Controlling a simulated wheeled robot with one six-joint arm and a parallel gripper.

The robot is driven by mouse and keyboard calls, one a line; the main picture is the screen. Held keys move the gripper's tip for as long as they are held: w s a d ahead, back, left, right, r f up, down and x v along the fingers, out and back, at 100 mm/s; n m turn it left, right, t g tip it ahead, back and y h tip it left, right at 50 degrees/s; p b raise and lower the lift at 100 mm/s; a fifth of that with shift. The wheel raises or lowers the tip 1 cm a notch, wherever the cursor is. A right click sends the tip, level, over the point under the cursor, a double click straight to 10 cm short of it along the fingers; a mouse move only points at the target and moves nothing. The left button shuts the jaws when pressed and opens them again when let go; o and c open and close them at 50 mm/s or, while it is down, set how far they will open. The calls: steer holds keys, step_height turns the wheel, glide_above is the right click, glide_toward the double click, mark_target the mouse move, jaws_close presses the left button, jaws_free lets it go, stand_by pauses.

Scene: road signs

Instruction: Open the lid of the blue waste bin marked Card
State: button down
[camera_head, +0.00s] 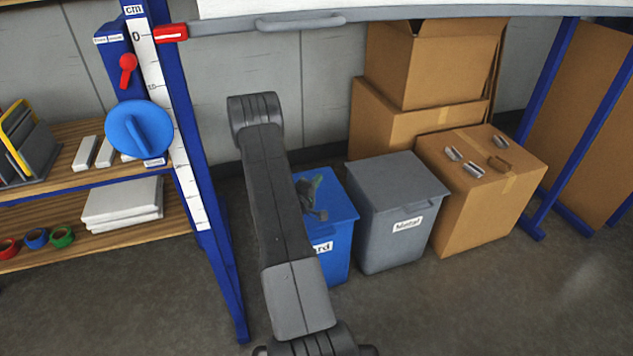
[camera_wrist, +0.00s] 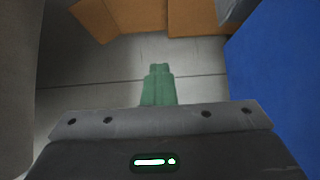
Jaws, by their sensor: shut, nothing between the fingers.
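The blue waste bin (camera_head: 338,262) stands on the floor in the middle of the head view, partly behind my arm. Only "rd" of its label (camera_head: 322,248) shows. Its blue lid (camera_head: 342,203) looks closed, though its left part is hidden. My gripper (camera_head: 310,186) appears in front of or over the lid; I cannot tell whether it touches. In the wrist view its green fingers (camera_wrist: 159,70) are together with nothing between them. A large blue surface (camera_wrist: 280,80) fills the right of that view; I cannot tell what it belongs to.
A grey bin marked Metal (camera_head: 398,215) stands close on the right. Beyond it is a cardboard box (camera_head: 485,215) with metal pieces on top. More boxes (camera_head: 400,120) are stacked behind. A blue post (camera_head: 200,190) and shelves (camera_head: 60,205) stand left. The front right floor (camera_head: 480,310) is clear.

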stand_by(0.8)
steer(key=c, duration=1.5)
jaws_free()
steer(key=shift+o, duration=0.2)
steer(key=v, duration=1.4)
steer(key=shift+w+f, duration=0.1)
steer(key=shift+c, duration=0.4)
